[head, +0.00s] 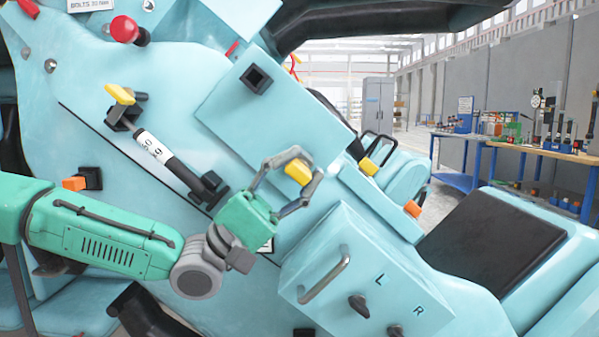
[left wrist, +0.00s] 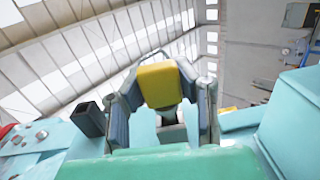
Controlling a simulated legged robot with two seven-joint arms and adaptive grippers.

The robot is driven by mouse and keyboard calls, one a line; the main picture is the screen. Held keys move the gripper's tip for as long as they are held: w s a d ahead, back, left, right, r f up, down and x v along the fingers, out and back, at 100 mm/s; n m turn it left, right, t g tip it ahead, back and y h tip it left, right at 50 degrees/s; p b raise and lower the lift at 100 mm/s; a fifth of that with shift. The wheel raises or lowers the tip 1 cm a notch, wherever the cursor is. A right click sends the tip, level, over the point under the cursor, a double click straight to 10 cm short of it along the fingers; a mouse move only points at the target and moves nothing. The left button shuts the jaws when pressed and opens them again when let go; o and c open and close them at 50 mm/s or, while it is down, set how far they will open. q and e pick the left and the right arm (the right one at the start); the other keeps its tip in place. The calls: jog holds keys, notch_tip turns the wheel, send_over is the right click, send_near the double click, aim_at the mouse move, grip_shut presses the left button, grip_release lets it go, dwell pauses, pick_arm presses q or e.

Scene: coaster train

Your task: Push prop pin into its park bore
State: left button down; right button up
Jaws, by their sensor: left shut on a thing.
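My left gripper (head: 303,166) is shut on a yellow block-shaped head, which I take to be the prop pin (head: 298,173). It is over the teal machine near the lower corner of a raised panel. In the left wrist view the yellow head (left wrist: 160,85) sits between the two grey fingers, with a grey part below it. I cannot tell whether its shank is in a hole. A black square socket (head: 257,78) opens in the panel, up and left of the gripper; it may be the park bore. My right gripper is not in view.
A black and white cylinder (head: 155,147) lies along the machine at left, below a yellow handle (head: 120,94). A second yellow block (head: 368,166) and an orange one (head: 412,208) are to the right. A box with a grab handle (head: 325,280) and knobs stands below the gripper.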

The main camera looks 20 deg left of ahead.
pick_arm(q)
jog(key=shift+w+a, duration=0.2)
jog(key=shift+w, duration=0.45)
jog(key=c, duration=1.2)
grip_release()
jog(key=v, duration=1.2)
jog(key=shift+a, duration=0.1)
